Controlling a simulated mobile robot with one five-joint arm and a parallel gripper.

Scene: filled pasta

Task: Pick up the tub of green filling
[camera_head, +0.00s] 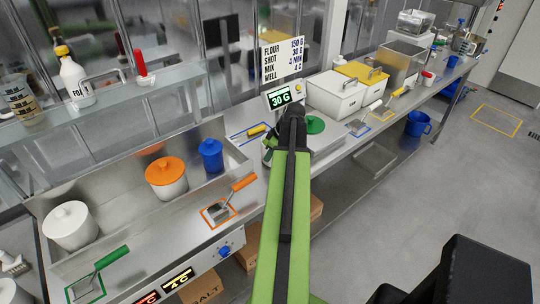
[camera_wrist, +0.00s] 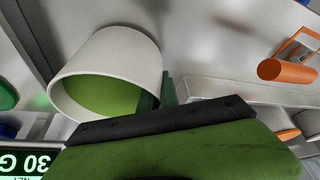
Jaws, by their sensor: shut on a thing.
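The tub of green filling (camera_wrist: 122,52) is a white, lidless cup with green filling (camera_wrist: 100,95) inside, large in the wrist view. My gripper (camera_wrist: 160,93) is shut on the tub's wall, with one dark green finger inside the rim and one outside. In the head view my arm hides most of the tub and gripper; a bit of white and green shows left of the arm's end. I cannot tell whether the tub's base touches the counter. A green lid (camera_head: 315,124) shows just right of my arm's end.
A scale display (camera_head: 279,98) reading 30 G stands behind the gripper. An orange-handled scoop (camera_head: 230,200) lies nearby. White bins (camera_head: 333,98) stand to the right.

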